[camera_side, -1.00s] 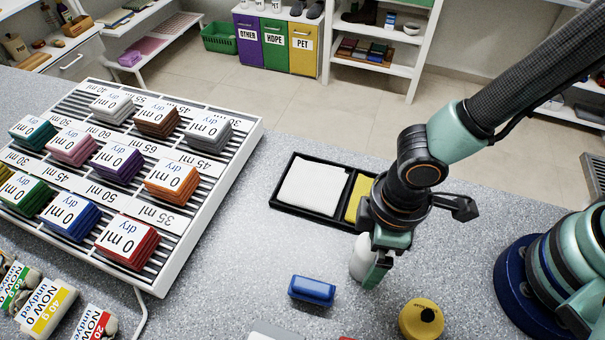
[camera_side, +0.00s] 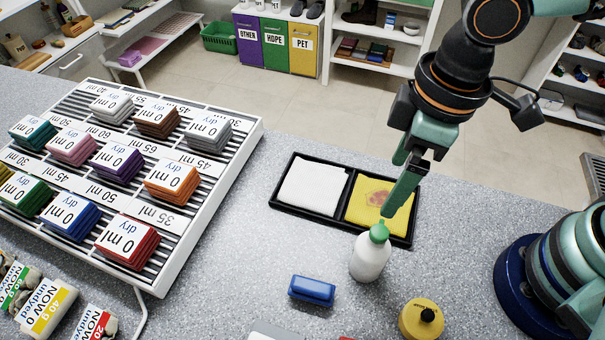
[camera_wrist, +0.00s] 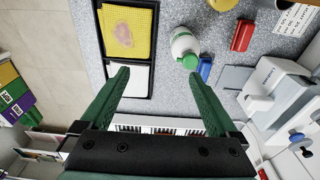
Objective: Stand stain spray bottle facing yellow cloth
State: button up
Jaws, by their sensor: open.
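The stain spray bottle (camera_side: 369,260), white with a green cap, stands upright on the speckled counter in front of the black tray (camera_side: 283,206). I cannot tell which way its nozzle faces. The yellow cloth (camera_side: 374,211) with a reddish-brown stain lies flat in the tray's right compartment, just behind the bottle. My gripper (camera_side: 399,183) is open and empty, above the bottle and cloth. In the wrist view, my open gripper (camera_wrist: 158,73) has the bottle (camera_wrist: 184,43) beyond its right finger and the stained cloth (camera_wrist: 125,30) beyond its left finger.
A white cloth (camera_side: 312,187) fills the tray's left compartment. A blue block (camera_side: 312,290) lies left of the bottle, and a yellow round container with a black knob (camera_side: 421,319) stands to the right. A white rack (camera_side: 215,213) with coloured cloth stacks fills the left.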

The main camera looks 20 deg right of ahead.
jog(key=w+d+r+m+t, duration=0.1)
jog(key=w+d+r+m, duration=0.1)
jog(key=d, duration=0.5)
jog(key=w+d+r+m+t, duration=0.2)
jog(key=w+d+r+m, duration=0.1)
jog(key=d, duration=0.4)
jog(key=w+d+r+m+t, duration=0.1)
jog(key=w+d+r+m, duration=0.1)
jog(key=d, duration=0.6)
jog(key=shift+w+r+m+t+h, duration=0.2)
jog(key=shift+r+m+t+h, duration=0.3)
jog(key=shift+m, duration=0.5)
jog(key=shift+a+r, duration=0.1)
